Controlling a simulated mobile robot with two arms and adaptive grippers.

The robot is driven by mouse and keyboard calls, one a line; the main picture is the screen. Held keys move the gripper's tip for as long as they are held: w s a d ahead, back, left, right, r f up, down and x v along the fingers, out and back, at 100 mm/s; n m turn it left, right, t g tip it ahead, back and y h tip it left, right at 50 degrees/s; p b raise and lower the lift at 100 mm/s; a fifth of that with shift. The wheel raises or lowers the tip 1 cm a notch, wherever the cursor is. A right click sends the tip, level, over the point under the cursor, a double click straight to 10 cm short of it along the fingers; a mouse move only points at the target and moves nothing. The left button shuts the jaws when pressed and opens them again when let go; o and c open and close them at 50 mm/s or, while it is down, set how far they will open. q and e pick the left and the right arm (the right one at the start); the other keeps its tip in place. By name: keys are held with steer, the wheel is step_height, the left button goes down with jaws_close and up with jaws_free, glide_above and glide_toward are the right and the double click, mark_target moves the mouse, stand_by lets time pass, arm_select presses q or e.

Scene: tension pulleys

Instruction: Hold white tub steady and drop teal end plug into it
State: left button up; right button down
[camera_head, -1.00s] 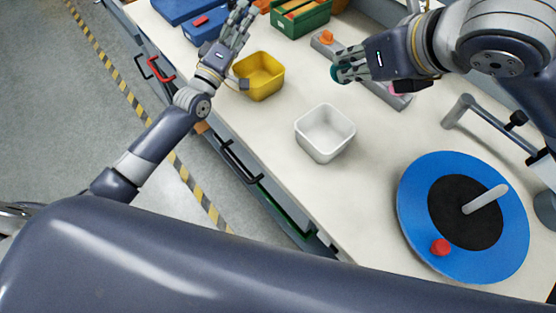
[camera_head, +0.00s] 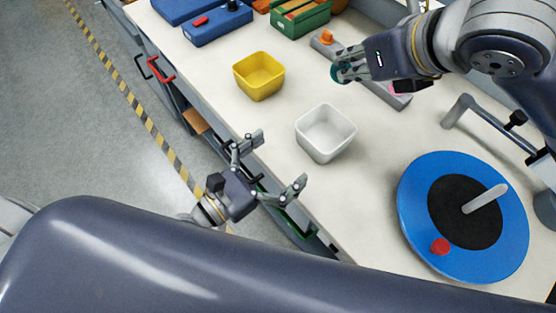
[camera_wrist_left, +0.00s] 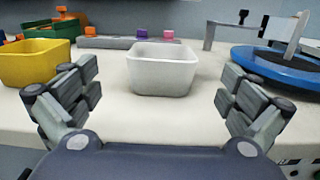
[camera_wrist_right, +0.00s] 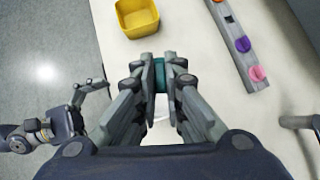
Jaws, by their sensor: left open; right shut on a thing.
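The white tub (camera_head: 325,146) stands upright on the bench near its front edge, and it looks empty in the head view. It also shows ahead of my left gripper in the left wrist view (camera_wrist_left: 162,82). My left gripper (camera_head: 273,163) is open, its fingers spread towards the tub and apart from it, at the bench's front edge. My right gripper (camera_head: 343,70) is shut on the teal end plug (camera_wrist_right: 159,75), holding it above the bench, up and slightly right of the tub in the head view. The fingers partly hide the plug.
A yellow tub (camera_head: 259,83) stands behind and left of the white one. A grey rail (camera_head: 375,88) with coloured plugs lies behind. A blue turntable (camera_head: 415,220) with a red knob (camera_head: 440,246) is at right. Blue and green bins (camera_head: 301,22) stand at the back.

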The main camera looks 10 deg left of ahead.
mark_target(307, 142)
arm_select(q)
steer(key=shift+s+f, duration=0.2)
steer(key=shift+f, duration=0.25)
steer(key=shift+x, duration=2.2)
steer(key=shift+w+d, duration=0.4)
steer(key=shift+w, duration=0.15)
steer(key=shift+f+x, duration=0.2)
steer(key=shift+x, duration=2.8)
steer(key=shift+s, duration=0.1)
steer(key=shift+c, duration=0.2)
steer(key=c, duration=0.8)
